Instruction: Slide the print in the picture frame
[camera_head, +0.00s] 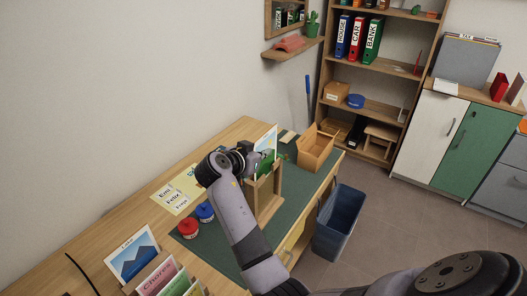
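The picture frame (277,186) is a light wooden upright on the dark green desk mat, partly hidden by my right forearm. The print (267,140) stands upright at the top of the frame, a pale sheet with green at its lower part. My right gripper (262,160) comes to it from the left and appears shut on the print's left edge. The fingertips are small and dark, partly blending with the print. I cannot tell how deep the print's lower edge sits in the frame. My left gripper is not in view.
A wooden box (315,147) stands at the mat's far end. Red (187,227) and blue (205,211) round items, a yellow name sheet (176,192) and a card rack lie to the left. A blue bin (338,222) stands on the floor beside the desk.

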